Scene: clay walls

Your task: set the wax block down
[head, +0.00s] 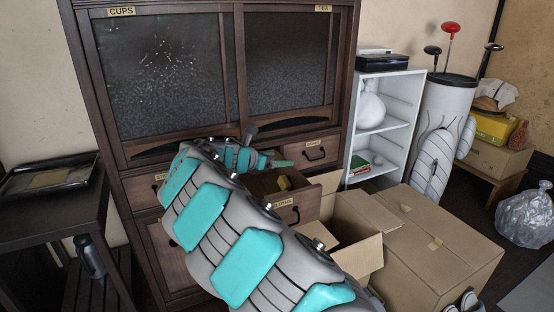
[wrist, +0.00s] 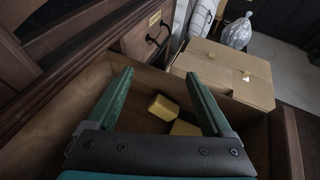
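My gripper (wrist: 158,75) is open, with its two green fingers spread apart and nothing between their tips. It is over an open wooden drawer (head: 304,201) of the dark cabinet; the drawer's wall also shows in the wrist view (wrist: 62,118). Two yellow blocks lie in the drawer, one (wrist: 164,107) farther out and one (wrist: 185,129) nearer the gripper's palm, which hides part of it. Either could be the wax block; I cannot tell which.
A closed drawer (head: 316,152) is beside the open one. A black side table (head: 42,218) is at the left. My arm hides part of the cabinet front.

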